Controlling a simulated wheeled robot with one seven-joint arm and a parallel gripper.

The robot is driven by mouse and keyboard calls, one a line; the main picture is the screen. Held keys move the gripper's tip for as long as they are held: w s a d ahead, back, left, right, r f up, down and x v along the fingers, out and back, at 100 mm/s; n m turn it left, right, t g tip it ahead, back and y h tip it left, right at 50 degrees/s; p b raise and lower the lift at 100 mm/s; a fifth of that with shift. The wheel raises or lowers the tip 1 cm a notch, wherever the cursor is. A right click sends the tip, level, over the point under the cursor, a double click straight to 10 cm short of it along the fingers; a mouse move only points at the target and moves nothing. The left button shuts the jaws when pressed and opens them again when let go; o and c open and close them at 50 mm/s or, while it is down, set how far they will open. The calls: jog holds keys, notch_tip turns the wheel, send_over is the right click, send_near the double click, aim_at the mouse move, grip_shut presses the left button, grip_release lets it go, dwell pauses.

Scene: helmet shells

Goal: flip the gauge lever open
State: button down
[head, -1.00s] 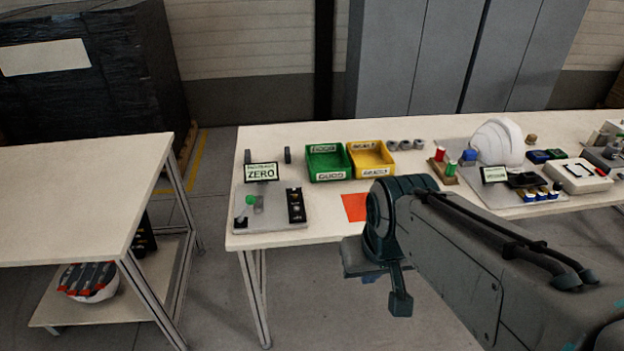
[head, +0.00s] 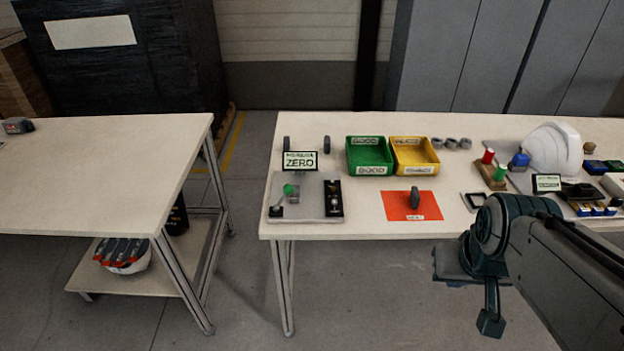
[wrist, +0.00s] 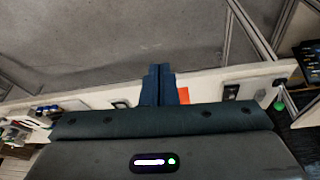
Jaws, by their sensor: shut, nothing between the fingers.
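The gauge (head: 330,212) is a grey plate at the left end of the right-hand table, with a small display (head: 300,161) reading ZERO behind it. Its lever has a green knob (head: 289,189) at the plate's left side; its exact angle is too small to tell. A green knob also shows at the right of the wrist view (wrist: 279,106). My gripper (wrist: 158,70) is shut and empty, its two blue fingers side by side. In the head view my arm hangs in front of the table, right of and well apart from the gauge.
Green bin (head: 370,172) and yellow bin (head: 414,172) stand behind the gauge. A red-orange mat (head: 388,206) with a dark upright part lies to its right. A white helmet shell (head: 553,150) stands farther right. Another table (head: 90,170) stands left, across a floor gap.

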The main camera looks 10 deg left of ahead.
jog(key=w+a+f+n+t+y+b, duration=0.1)
jog(key=w+a+f+n+t+b, duration=0.4)
jog(key=w, duration=0.3)
jog(key=w+a+f+n+t+y+b, duration=0.1)
jog(key=w+a+f+n+t+b, duration=0.15)
jog(key=w+f+n+b, duration=0.4)
jog(key=a+f+n+t+y+b, duration=0.1)
jog(key=a+f+n+y+b, duration=0.1)
jog(key=a+n+y+b, duration=0.5)
jog(key=a+n+y, duration=0.5)
jog(key=a+n, duration=0.2)
jog(key=a, duration=0.1)
jog(key=shift+w+a+f+y, duration=0.3)
jog(key=shift+w, duration=0.05)
send_near(292, 192)
jog(key=x, duration=0.7)
